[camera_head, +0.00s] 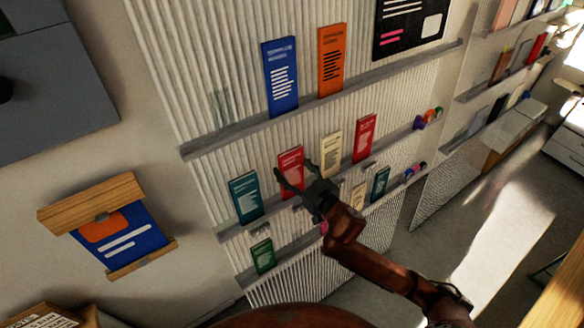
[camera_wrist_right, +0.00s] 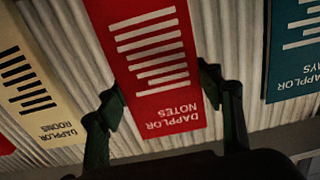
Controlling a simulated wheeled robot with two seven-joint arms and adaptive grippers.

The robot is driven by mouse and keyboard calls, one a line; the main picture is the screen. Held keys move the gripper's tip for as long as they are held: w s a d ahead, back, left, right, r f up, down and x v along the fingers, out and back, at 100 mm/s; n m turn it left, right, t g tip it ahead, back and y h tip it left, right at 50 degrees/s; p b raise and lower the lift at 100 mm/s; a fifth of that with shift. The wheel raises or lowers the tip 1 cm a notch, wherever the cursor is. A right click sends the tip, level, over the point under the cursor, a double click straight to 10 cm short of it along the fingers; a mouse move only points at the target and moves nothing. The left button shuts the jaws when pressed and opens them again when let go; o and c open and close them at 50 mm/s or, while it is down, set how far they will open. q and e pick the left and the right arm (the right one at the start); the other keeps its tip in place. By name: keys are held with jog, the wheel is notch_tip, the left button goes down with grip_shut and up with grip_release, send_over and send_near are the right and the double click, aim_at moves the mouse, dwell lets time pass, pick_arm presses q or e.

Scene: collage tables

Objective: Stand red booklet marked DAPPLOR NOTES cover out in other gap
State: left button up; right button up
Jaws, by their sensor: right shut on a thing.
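The red booklet marked DAPPLOR NOTES (camera_head: 291,162) is upright, cover out, at the middle shelf row between a teal booklet (camera_head: 245,194) and a cream booklet (camera_head: 331,150). Its cover fills the middle of the right wrist view (camera_wrist_right: 158,62), where its title reads upside down. My right gripper (camera_head: 295,180) is shut on its lower part, one finger at each side edge; the fingers also show in the wrist view (camera_wrist_right: 166,98). I cannot tell whether its lower edge touches the ledge. My left gripper is not in view.
Another red booklet (camera_head: 364,138) stands right of the cream one. Blue (camera_head: 281,78) and orange (camera_head: 331,60) booklets stand on the upper ledge. A green booklet (camera_head: 262,256) and small teal booklet (camera_head: 380,184) stand on the lower ledge. A wooden holder (camera_head: 92,200) hangs at left.

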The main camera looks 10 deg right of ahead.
jog(key=shift+f, duration=0.15)
jog(key=shift+f, duration=0.4)
jog(key=o, duration=1.3)
jog(key=v, duration=1.2)
jog(key=shift+s, duration=0.1)
